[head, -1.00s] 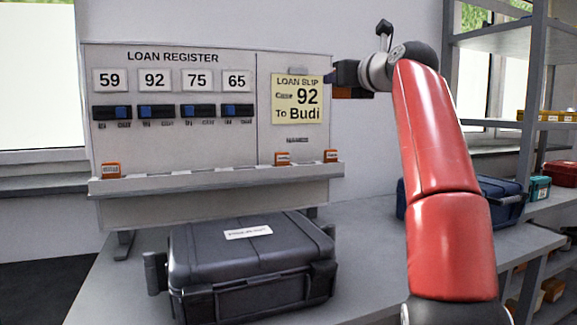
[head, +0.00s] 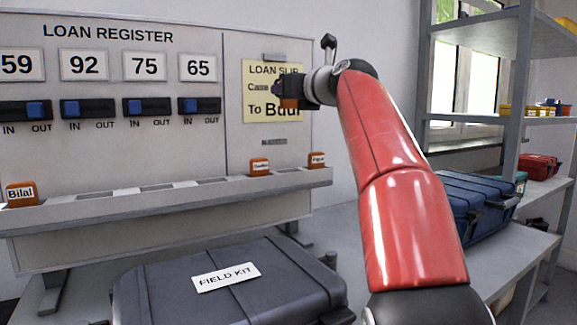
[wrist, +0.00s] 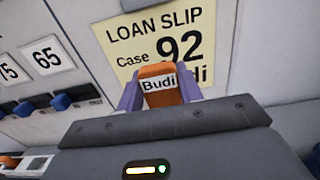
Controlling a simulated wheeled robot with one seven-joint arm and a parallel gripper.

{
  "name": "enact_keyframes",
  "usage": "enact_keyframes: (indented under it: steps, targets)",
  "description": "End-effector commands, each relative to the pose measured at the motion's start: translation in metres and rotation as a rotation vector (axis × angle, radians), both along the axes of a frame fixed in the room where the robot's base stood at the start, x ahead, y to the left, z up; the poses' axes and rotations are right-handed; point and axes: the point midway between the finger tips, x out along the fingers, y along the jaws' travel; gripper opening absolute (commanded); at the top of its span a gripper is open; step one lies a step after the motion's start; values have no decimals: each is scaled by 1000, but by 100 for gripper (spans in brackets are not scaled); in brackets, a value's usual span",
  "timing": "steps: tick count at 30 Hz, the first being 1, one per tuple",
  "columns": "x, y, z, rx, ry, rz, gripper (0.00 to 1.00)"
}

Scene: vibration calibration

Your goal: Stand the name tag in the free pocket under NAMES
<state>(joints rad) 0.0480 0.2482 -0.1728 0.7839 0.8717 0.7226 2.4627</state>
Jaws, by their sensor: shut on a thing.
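My gripper (head: 287,95) is shut on an orange name tag (wrist: 158,83) reading "Budi", held upright between the fingers in the wrist view. In the head view, the gripper and tag (head: 289,104) are in front of the yellow loan slip, well above the grey ledge (head: 200,199). A small label (head: 274,141), too blurred to read, is below the slip. Under it, two orange tags, a left one (head: 259,167) and a right one (head: 317,160), stand in the ledge with a gap between them. Whether that gap holds an empty pocket cannot be made out.
The loan slip (head: 255,95) reads "To Budi"; the wrist view shows case 92. A "Bilal" tag (head: 22,194) stands at the ledge's left. Blue-black switches (head: 147,106) line the board. A dark field kit case (head: 240,290) sits below; a blue case (head: 475,215) is right.

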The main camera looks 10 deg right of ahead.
Motion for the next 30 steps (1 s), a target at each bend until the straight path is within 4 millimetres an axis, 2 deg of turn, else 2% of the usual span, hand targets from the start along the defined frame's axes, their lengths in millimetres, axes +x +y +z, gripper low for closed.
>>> enact_keyframes:
  steps: [8,15,18,23,30]
  targets:
    - [0,0,-49,4,4,-1,14]
    - [0,-1,-103,4,6,-2,14]
    - [0,-1,-121,3,3,-3,14]
    - [0,0,-132,2,2,-2,14]
    - [0,-1,-166,2,2,-2,14]
